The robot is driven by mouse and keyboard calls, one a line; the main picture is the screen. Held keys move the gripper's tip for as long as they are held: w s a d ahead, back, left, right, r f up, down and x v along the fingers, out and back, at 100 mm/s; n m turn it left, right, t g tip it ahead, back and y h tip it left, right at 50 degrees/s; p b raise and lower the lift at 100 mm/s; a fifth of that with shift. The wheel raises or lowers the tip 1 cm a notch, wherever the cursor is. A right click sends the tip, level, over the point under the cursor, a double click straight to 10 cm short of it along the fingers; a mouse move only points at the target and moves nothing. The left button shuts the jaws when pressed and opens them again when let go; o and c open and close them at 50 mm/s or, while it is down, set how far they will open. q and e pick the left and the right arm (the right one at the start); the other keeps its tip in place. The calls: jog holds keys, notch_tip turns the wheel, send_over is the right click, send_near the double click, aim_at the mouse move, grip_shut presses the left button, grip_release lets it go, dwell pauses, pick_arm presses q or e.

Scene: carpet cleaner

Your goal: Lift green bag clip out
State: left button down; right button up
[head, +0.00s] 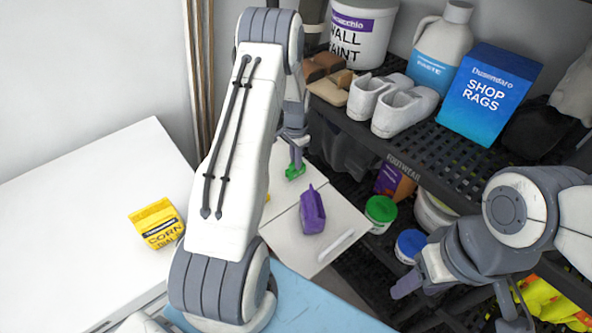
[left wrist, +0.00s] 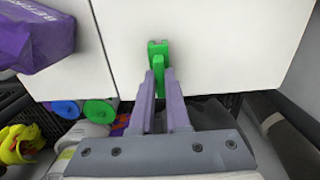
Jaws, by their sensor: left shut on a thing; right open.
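The green bag clip (head: 295,171) is held by my left gripper (head: 296,158) over a white surface. In the left wrist view the clip (left wrist: 158,60) sits between the two fingertips of the left gripper (left wrist: 159,78), its upper end sticking out past them. The finger tips are shut on it. From these views I cannot tell how high the clip is above the white surface. My right gripper (head: 408,287) is at the lower right in the head view, in front of the shelves, open and empty.
A purple bag (head: 312,211) stands on the white surface (head: 285,240) near the clip; it also shows in the left wrist view (left wrist: 35,38). A yellow corn bag (head: 157,224) is on the white top at left. A dark shelf rack (head: 435,150) with bottles, shoes and boxes fills the right.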

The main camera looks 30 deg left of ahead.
pick_arm(q)
jog(key=shift+r+p, duration=0.3)
jog(key=shift+r, duration=0.2)
jog(key=shift+r+p, duration=1.5)
jog(key=shift+r, duration=0.6)
